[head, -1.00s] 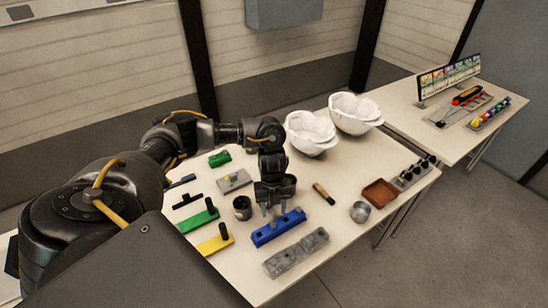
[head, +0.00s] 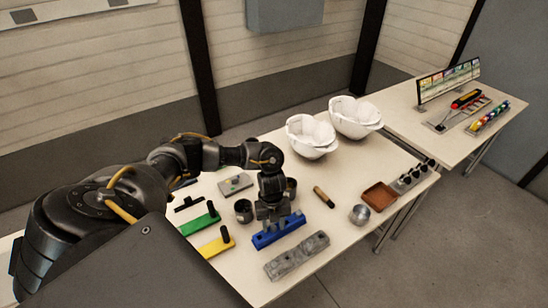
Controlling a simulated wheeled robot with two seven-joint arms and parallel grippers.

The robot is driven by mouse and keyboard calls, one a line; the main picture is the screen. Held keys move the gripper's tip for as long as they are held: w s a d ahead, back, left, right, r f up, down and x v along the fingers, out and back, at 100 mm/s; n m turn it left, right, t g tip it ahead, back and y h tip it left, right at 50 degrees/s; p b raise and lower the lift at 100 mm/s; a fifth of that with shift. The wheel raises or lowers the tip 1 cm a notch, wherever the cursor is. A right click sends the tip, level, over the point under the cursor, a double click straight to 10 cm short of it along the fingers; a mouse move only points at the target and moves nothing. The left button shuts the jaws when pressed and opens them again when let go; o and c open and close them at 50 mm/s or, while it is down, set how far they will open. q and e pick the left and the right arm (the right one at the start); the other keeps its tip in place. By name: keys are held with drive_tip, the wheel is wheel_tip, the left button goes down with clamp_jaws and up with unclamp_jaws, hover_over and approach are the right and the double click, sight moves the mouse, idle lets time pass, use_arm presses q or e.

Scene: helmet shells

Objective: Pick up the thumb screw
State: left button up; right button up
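My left gripper (head: 273,217) points down over the far edge of the blue block (head: 278,232), close above it or touching it. Its two grey fingers look apart, with nothing clearly visible between them. I cannot make out a thumb screw for certain; any small part under the fingers is hidden. The blue block has dark holes or small dark parts along its top. My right gripper is not in view.
A grey slotted block (head: 297,256) lies in front of the blue one. Green (head: 198,222) and yellow (head: 215,246) holders and a dark cup (head: 243,211) are to the left. A brown tray (head: 380,196), a metal cup (head: 359,214) and white helmet shells (head: 312,137) are to the right.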

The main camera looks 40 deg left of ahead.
use_arm(q)
clamp_jaws()
drive_tip(key=shift+r, duration=0.1)
drive_tip(key=shift+r, duration=0.55)
drive_tip(key=w+d+r+b, duration=0.2)
drive_tip(key=w+d+r, duration=0.1)
drive_tip(key=d+r, duration=0.8)
drive_tip(key=shift+w+d+r+b, duration=0.3)
drive_tip(key=shift+w+d+r, duration=0.1)
drive_tip(key=shift+d, duration=0.85)
